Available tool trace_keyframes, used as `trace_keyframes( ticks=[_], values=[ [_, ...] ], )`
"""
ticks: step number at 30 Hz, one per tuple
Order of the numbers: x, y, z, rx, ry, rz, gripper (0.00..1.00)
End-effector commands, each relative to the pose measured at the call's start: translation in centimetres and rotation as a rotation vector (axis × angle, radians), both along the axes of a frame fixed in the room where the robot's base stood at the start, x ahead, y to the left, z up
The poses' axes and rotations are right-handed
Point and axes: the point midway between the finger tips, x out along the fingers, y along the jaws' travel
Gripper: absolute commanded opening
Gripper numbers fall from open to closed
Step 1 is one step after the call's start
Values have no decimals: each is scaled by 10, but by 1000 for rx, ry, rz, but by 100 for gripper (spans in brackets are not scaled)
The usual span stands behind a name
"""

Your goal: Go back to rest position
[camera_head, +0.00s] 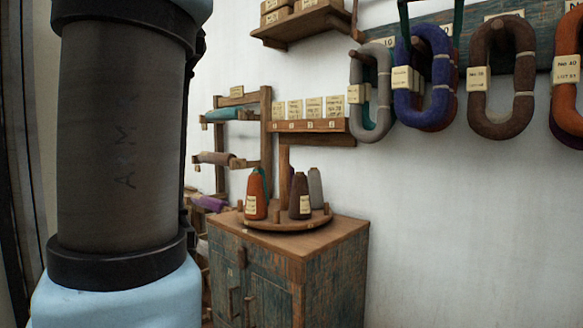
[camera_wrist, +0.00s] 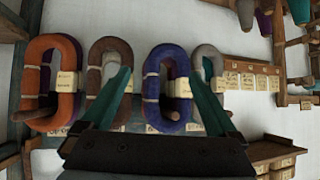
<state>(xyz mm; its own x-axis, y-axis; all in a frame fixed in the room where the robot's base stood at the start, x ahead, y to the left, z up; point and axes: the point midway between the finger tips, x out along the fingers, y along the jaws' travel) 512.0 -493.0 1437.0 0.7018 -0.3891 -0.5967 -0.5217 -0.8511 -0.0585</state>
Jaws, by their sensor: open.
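My gripper (camera_wrist: 158,73) is open, with its two teal fingers spread apart in the wrist view. The blue yarn hank (camera_wrist: 152,90) shows between and beyond the fingers, and I cannot tell how far in front of it they are. In the head view two dark green finger ends, my gripper (camera_head: 431,36), come down from the top edge on either side of the blue hank (camera_head: 403,85). Nothing is seen held in the fingers. My arm fills the left of the head view and hides what is behind it.
A grey hank (camera_head: 356,95), a brown hank (camera_head: 476,92) and an orange hank (camera_head: 566,100) hang along the wall rail (camera_head: 470,42). A cabinet (camera_head: 335,262) below bears a round tray (camera_head: 286,224) with several yarn cones. A shelf (camera_head: 301,26) juts out above. The lower right wall is clear.

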Motion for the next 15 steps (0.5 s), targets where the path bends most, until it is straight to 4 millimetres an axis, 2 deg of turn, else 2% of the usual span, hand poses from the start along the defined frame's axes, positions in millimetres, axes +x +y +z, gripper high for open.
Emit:
trace_keyframes(
  ticks=[8,11,15],
  values=[
    [28,13,-49,61,50,24,94],
    [42,22,-76,91,80,38,94],
    [62,43,-126,138,140,63,94]
  ],
)
